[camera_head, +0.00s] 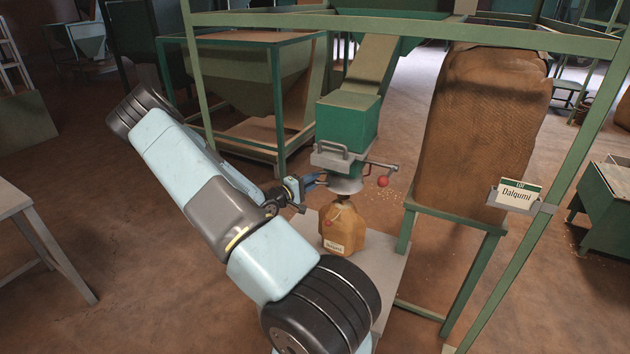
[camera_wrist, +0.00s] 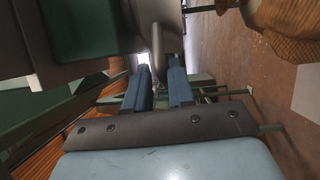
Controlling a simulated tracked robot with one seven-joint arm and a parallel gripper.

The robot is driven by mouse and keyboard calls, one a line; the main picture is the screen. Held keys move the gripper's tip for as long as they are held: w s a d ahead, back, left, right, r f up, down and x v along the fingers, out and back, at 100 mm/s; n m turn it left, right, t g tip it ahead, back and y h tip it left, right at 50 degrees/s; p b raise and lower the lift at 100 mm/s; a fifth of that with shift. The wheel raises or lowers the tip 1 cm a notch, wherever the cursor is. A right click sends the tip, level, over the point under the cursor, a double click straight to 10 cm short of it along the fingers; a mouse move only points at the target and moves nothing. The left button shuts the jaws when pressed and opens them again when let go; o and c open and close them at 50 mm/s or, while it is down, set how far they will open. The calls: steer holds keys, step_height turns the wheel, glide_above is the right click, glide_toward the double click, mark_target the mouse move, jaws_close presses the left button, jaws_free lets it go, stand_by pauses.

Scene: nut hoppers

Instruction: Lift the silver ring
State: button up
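A silver ring-like collar (camera_head: 346,185) sits under the green hopper box (camera_head: 347,120), just above the neck of a brown sack (camera_head: 342,229). My gripper (camera_head: 322,180) reaches in from the left at the collar's height, its blue fingers close beside it. In the wrist view the two fingers of my gripper (camera_wrist: 160,72) stand apart. A rounded silver piece (camera_wrist: 157,42) lies between or just beyond their tips; I cannot tell whether they touch it. The collar's far side is hidden.
The sack stands on a pale low table (camera_head: 388,262). Green frame posts (camera_head: 570,160) and a large brown sack (camera_head: 480,130) stand to the right.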

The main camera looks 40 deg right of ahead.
steer(key=w+a, duration=0.1)
steer(key=a, duration=1.1)
steer(key=shift+a+f, duration=0.25)
steer(key=shift+a, duration=0.05)
